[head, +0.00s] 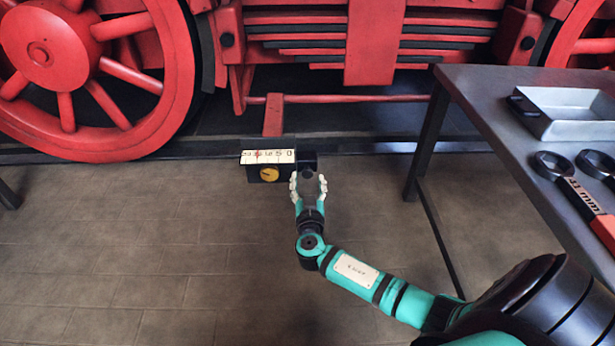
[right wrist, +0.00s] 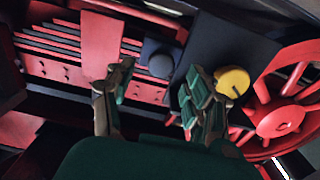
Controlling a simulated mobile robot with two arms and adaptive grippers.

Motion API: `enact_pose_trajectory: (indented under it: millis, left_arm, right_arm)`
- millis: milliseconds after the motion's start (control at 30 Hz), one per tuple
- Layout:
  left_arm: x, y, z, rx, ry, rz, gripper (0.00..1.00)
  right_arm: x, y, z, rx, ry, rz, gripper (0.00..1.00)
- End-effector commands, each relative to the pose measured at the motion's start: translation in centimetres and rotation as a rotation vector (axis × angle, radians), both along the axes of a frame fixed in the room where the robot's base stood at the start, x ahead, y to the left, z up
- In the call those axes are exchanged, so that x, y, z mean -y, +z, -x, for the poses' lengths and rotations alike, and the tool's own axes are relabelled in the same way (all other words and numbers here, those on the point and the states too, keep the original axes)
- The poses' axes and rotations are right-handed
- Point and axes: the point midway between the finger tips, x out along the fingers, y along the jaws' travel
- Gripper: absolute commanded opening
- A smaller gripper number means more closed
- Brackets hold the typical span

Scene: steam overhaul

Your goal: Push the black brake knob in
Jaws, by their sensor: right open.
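The black brake knob (right wrist: 160,62) shows as a dark round shape in the right wrist view, in the gap between my right fingers. In the head view a black block (head: 308,158) sits at the right end of a dark box (head: 255,171), just beyond my right gripper (head: 309,184). The box has a white scale strip on top and a yellow round dial (head: 269,174) on its front. My right gripper is open, with nothing between its fingers. Whether the fingers touch the knob, I cannot tell. My left gripper is out of view.
A grey table (head: 470,110) stands at the right with a metal tray (head: 570,112) and wrenches (head: 570,187). A red locomotive wheel (head: 90,60) and red frame stand behind the box. The tiled floor at the left front is clear.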

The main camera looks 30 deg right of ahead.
Motion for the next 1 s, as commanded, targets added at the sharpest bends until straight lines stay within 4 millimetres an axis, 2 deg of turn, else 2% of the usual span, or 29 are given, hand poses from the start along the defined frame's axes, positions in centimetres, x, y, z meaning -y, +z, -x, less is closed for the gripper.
enact_pose_trajectory:
  millis: [200,400,600,1000]
  left_arm:
    - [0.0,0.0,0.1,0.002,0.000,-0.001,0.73]
    - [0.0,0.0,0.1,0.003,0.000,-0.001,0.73]
    - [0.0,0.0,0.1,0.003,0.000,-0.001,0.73]
    - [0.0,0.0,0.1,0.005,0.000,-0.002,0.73]
  right_arm:
    - [-2.7,-0.2,4.2,-0.003,0.003,-0.003,0.55]
    - [-4.3,0.0,6.8,0.000,0.002,-0.001,0.55]
    - [-4.8,0.0,7.7,0.001,0.000,0.001,0.55]
    - [-4.8,0.0,7.7,0.001,0.001,0.001,0.55]
